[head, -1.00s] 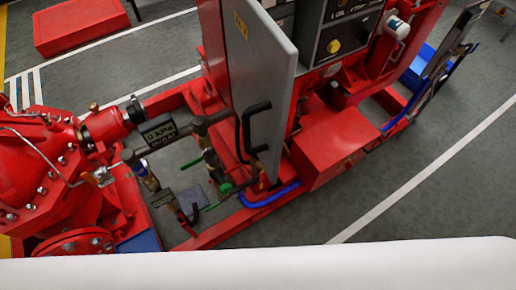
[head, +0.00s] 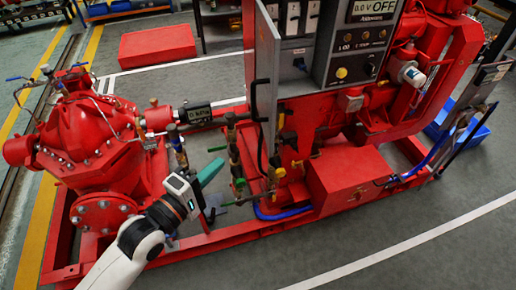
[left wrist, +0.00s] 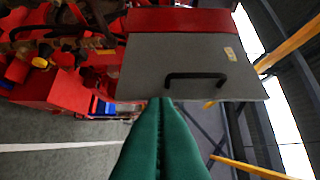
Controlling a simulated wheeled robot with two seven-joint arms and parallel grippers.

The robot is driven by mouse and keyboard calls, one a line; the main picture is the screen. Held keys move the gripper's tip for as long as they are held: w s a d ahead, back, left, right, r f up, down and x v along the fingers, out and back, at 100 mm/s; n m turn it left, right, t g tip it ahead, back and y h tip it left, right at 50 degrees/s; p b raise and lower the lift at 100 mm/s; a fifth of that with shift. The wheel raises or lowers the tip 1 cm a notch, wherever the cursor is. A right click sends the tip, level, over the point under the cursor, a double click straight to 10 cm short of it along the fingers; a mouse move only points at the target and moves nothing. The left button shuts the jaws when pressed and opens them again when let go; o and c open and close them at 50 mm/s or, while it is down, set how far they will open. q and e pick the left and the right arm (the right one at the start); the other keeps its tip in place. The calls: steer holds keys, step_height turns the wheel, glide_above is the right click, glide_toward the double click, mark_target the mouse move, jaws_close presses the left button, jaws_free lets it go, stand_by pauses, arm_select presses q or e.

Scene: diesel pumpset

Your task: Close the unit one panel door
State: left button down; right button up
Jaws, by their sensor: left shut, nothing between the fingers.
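The unit one panel door (head: 266,75) is a grey sheet standing open at the left side of the control panel (head: 350,45); the head view sees it nearly edge-on. Its black bar handle (head: 256,100) sticks out to the left. In the left wrist view the door (left wrist: 145,65) fills the upper middle, with the handle (left wrist: 195,76) across it. My left gripper (head: 218,165) is shut and empty, left of and below the door. Its green fingers (left wrist: 161,102) point toward the door's edge in the wrist view; contact cannot be told. My right gripper is out of view.
A red pump (head: 95,140) stands at the left on the red base frame (head: 230,235). Pipes and valves (head: 240,165) lie between pump and door. A red box (head: 347,180) sits below the panel. The grey floor in front is clear.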

mark_target(269, 127)
arm_select(q)
steer(key=p+x, duration=0.1)
steer(key=x, duration=0.3)
steer(key=p+x, duration=0.2)
steer(key=x, duration=0.2)
steer(key=d+p+x, duration=0.1)
steer(key=x, duration=0.3)
steer(key=shift+s+d, duration=0.2)
steer(key=shift+s, duration=0.05)
steer(key=shift+d+f+p, duration=0.1)
steer(key=shift+d+p, duration=0.25)
steer(key=shift+d, duration=0.3)
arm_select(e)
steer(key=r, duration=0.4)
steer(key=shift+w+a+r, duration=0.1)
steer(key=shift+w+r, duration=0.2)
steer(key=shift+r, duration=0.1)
arm_select(q)
steer(key=shift+w, duration=0.15)
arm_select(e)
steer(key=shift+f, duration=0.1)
